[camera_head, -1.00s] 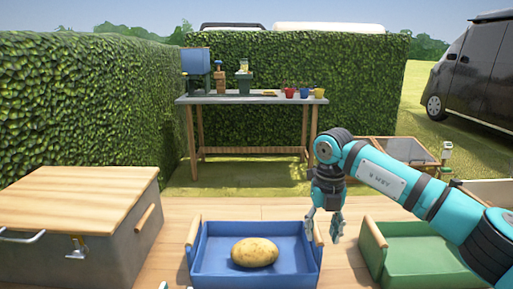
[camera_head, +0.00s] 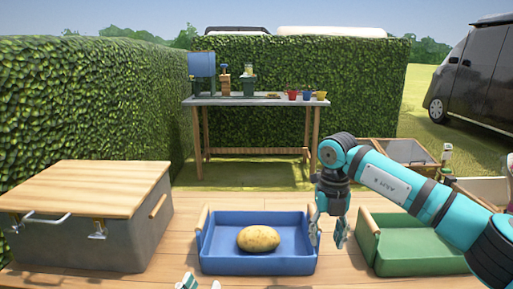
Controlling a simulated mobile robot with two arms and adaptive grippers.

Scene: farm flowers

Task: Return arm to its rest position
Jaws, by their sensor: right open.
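My right arm comes in from the right edge, and its gripper (camera_head: 328,236) points down with its fingers apart and empty. It hangs between the blue tray (camera_head: 258,266) and the green tray (camera_head: 420,262), at the blue tray's right end. A potato (camera_head: 258,239) lies in the blue tray, clear of the gripper. The green tray looks empty where it shows; my right arm covers part of it. At the bottom edge, small pale and teal tips (camera_head: 188,282) show, seemingly of my left gripper; the rest is cut off.
A grey box with a wooden lid (camera_head: 90,185) stands at left. Behind are a work table (camera_head: 255,101) with small pots, and wooden crates (camera_head: 395,150). Hedges (camera_head: 90,110) close the left and back. Wooden decking lies between box and blue tray.

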